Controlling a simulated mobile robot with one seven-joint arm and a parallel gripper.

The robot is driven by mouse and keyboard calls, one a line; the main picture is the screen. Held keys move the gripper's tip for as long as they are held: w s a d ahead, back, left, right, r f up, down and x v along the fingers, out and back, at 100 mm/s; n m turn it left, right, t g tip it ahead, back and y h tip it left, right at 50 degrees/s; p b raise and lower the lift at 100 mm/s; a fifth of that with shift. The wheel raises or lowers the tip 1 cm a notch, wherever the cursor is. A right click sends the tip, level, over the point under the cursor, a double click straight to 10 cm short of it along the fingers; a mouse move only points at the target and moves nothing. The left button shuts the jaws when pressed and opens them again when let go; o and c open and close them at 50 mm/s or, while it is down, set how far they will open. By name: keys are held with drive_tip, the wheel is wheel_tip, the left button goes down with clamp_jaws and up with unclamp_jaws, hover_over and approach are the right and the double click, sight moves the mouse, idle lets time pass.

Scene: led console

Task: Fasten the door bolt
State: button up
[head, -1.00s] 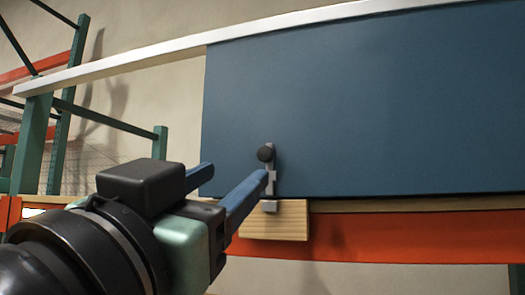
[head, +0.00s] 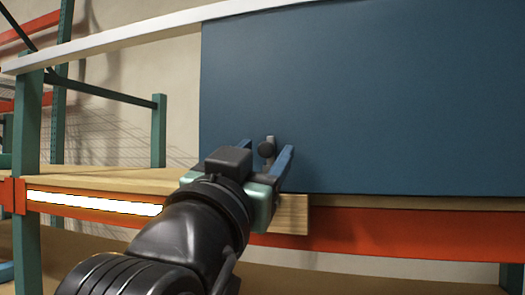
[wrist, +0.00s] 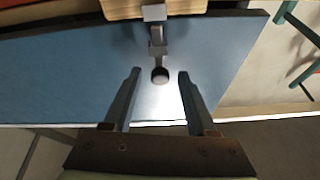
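The door bolt is a grey upright metal piece with a dark round knob (head: 265,149), mounted low on the blue door panel (head: 400,100). In the wrist view the knob (wrist: 159,75) sits between the fingertips with gaps on both sides. The bolt's grey bar (wrist: 156,48) runs from the knob toward a grey keeper (wrist: 154,12) on the wooden block (wrist: 185,6). Whether the bar sits inside the keeper is unclear. My gripper (head: 267,146) is open, one blue finger on each side of the knob. In the head view it hides the keeper and lower bolt.
The wooden block (head: 293,214) sticks out below the panel over an orange beam (head: 400,229). A wooden shelf (head: 110,180) and green posts (head: 159,135) stand to the left. A white rail (head: 120,40) runs along the top. The panel around the knob is clear.

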clamp_jaws()
idle(1.3)
